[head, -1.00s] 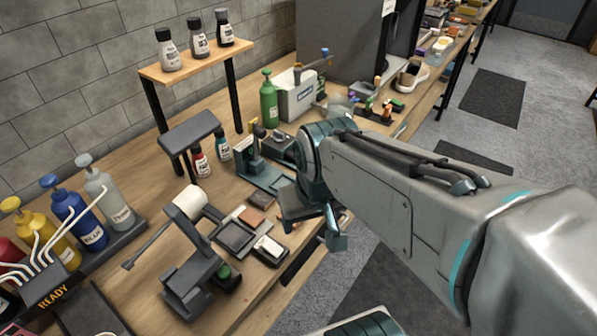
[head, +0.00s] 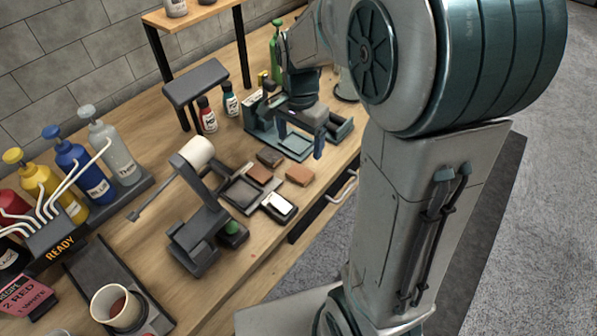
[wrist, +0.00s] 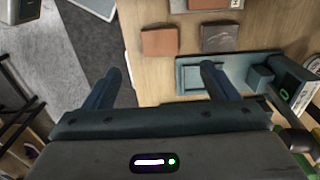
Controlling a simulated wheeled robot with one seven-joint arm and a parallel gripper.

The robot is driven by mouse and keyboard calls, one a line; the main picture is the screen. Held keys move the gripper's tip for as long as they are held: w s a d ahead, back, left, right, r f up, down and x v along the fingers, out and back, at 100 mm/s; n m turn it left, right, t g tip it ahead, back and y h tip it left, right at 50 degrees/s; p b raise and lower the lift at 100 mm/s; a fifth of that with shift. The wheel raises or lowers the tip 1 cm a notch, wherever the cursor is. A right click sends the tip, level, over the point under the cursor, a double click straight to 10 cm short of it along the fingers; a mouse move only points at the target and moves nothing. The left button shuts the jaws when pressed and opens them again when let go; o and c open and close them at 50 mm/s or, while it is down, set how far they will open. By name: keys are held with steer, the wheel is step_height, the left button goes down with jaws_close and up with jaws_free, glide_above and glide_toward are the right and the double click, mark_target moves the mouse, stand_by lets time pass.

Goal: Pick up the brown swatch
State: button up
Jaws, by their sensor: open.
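Several small flat swatches lie on the wooden bench. A reddish-brown one (head: 300,175) lies loose near the front edge and also shows in the wrist view (wrist: 160,41). A dark brown one (head: 270,157) lies behind it, and shows dark grey-brown in the wrist view (wrist: 220,38). Another brown one (head: 259,174) sits at the dark tray (head: 236,197). Which is meant by the brown swatch is unclear. My gripper (head: 300,138) is open and empty, fingers down, above the teal fixture side. In the wrist view, its fingertips (wrist: 162,72) are apart, just short of the reddish-brown swatch.
A teal fixture (head: 292,145) stands beyond the swatches. A grey stand with a white roller (head: 198,151) is at the left. Small bottles (head: 230,101) and a raised grey platform (head: 195,82) are behind. The bench's front edge is close to the swatches.

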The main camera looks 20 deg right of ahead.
glide_above(298, 174)
steer(key=f, duration=0.5)
steer(key=shift+w+d+f, duration=0.1)
steer(key=shift+d+f, duration=0.05)
steer(key=shift+d, duration=0.05)
steer(key=shift+a+f, duration=0.15)
steer(key=shift+f, duration=2.55)
steer(key=c, duration=1.1)
